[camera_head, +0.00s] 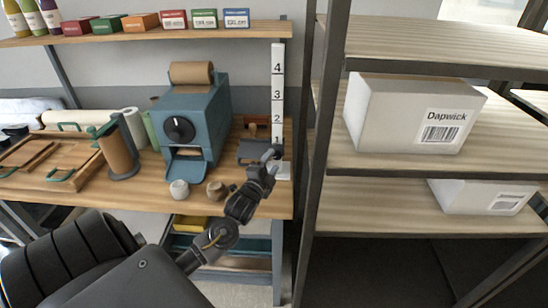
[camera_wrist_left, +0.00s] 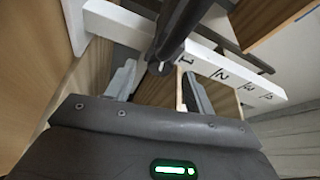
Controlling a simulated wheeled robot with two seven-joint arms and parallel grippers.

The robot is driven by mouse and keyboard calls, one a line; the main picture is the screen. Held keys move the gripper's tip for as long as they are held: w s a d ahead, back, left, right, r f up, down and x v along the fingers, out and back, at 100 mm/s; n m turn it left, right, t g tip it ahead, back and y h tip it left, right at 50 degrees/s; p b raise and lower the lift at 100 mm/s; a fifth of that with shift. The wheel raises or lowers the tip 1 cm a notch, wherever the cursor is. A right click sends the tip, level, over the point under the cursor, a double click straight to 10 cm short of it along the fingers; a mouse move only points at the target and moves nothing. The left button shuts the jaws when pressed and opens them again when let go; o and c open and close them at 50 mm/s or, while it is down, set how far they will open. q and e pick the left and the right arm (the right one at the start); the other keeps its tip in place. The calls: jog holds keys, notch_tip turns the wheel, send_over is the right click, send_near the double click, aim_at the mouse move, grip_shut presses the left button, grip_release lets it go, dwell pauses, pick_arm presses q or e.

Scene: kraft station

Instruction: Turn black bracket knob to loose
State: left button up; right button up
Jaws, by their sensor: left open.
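A white upright scale (camera_head: 278,95) marked with numbers stands at the right end of the workbench. A dark bracket part (camera_head: 277,149) sits low on it, mostly hidden behind my left gripper (camera_head: 268,160). In the left wrist view the scale (camera_wrist_left: 240,68) runs across the picture. A black rod-like part (camera_wrist_left: 178,30), which looks like the bracket knob, crosses the scale and comes toward the camera. My left gripper (camera_wrist_left: 160,88) is open, its two fingers apart on either side of the rod's near end. I cannot tell whether they touch it. My right gripper is not in view.
A blue machine (camera_head: 190,118) with a black dial stands left of the scale. A wooden tray (camera_head: 50,180) lies at left. A metal rack with a Dapwick box (camera_head: 400,115) stands close on the right.

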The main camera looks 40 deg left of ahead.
pick_arm(q)
jog(key=shift+x, duration=0.75)
jog(key=shift+w, duration=0.3)
jog(key=c, duration=0.9)
jog(key=shift+f+n+y+b, duration=0.1)
jog(key=shift+n+y+b, duration=0.25)
jog(key=shift+n, duration=0.35)
jog(key=shift+c, duration=0.3)
jog(key=o, duration=1)
jog(key=shift+c, duration=0.2)
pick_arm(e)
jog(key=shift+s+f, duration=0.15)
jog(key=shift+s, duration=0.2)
